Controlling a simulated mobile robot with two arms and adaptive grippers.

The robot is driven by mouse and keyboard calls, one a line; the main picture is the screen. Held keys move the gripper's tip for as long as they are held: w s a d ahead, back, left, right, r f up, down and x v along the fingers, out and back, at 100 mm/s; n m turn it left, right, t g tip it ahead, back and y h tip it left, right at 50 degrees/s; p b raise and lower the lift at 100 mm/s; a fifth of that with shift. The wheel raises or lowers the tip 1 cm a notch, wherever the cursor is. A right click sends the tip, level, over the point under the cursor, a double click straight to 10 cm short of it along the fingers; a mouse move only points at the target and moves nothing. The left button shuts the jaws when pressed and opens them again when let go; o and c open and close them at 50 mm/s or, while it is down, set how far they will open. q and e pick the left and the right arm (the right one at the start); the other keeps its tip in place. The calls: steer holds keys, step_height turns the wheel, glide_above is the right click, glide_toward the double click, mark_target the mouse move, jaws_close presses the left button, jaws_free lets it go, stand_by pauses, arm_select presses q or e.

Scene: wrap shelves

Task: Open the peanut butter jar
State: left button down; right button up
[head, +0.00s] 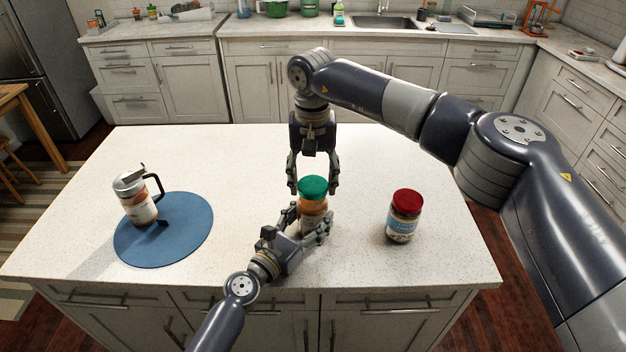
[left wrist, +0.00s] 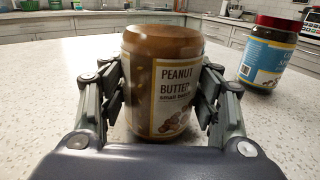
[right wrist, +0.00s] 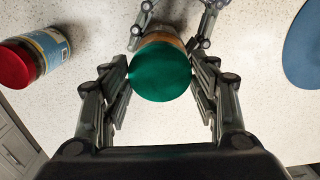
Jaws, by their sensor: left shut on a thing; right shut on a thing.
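The peanut butter jar (head: 313,208) stands upright on the island, label towards the left wrist camera (left wrist: 177,95). My left gripper (head: 312,222) is shut around its body, one finger on each side. The green lid (head: 313,185) is between the fingers of my right gripper (head: 313,181), which points down from above and is shut on it. The lid also shows in the right wrist view (right wrist: 160,71). In the left wrist view the jar's brown top is bare and no lid is on it. The head view does not show how wide the gap is.
A red-lidded jar (head: 404,216) stands to the right on the island (head: 455,255). A metal-topped cup with a black handle (head: 137,199) is on a round blue mat (head: 190,238) at left. The island surface between them is mostly clear.

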mark_target(313, 185)
step_height(313, 185, up, 4)
steer(key=shift+f, duration=0.25)
arm_select(q)
steer(key=shift+c, duration=2.3)
jaws_free()
steer(key=shift+a, duration=0.1)
